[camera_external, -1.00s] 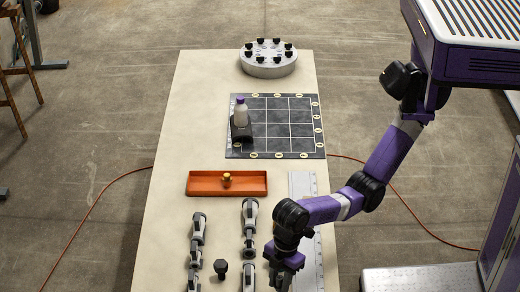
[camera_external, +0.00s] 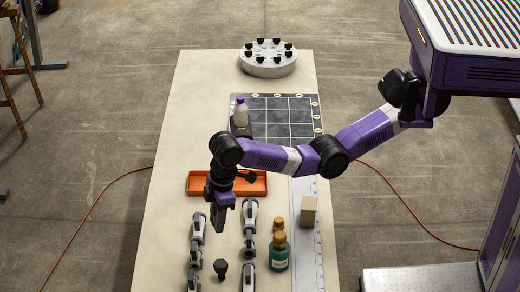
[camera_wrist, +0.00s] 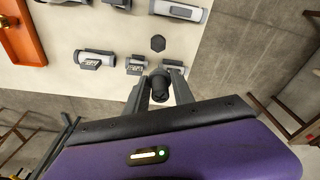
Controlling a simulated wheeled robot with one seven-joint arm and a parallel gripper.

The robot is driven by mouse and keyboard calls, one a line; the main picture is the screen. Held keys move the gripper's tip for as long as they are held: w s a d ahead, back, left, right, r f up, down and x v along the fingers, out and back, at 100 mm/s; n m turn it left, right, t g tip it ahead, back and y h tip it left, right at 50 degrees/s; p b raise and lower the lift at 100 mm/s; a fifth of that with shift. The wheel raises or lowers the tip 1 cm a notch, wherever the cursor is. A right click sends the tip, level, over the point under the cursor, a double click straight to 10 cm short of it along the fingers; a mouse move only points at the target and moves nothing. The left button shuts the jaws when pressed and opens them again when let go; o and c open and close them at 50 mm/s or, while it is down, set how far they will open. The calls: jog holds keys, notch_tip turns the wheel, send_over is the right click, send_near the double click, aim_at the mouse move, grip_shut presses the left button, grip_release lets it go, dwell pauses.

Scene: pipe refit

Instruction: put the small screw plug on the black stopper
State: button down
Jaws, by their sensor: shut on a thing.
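The black stopper (camera_external: 220,268) stands on the table between two rows of grey pipe fittings. In the wrist view its dark six-sided top (camera_wrist: 157,43) shows just beyond the fingertips. My gripper (camera_external: 220,212) points down above the table, behind the stopper in the external view. In the wrist view its fingers (camera_wrist: 160,76) are shut on a small dark round piece (camera_wrist: 160,86), which I take to be the small screw plug. The held piece is apart from the stopper in the picture. Its lower end is hard to make out.
Grey pipe fittings (camera_external: 198,228) lie left of the stopper, more (camera_external: 250,215) to its right. A teal bottle (camera_external: 278,258) and a wooden block (camera_external: 308,212) stand right.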

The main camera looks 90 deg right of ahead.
aim_at(217, 269)
notch_tip(217, 269, down, 16)
jog(key=shift+r+p, duration=0.2)
jog(key=shift+p, duration=0.35)
jog(key=c, duration=1.1)
grip_release()
jog(key=shift+r, duration=0.15)
jog(key=r, duration=0.4)
jog(key=s+r, duration=0.1)
jog(key=r, duration=0.2)
jog(key=r+b, duration=0.1)
jog(key=r, duration=0.3)
jog(key=shift+s+d+r, duration=0.3)
jog(key=shift+s+r, duration=0.05)
jog(key=shift+f, duration=0.1)
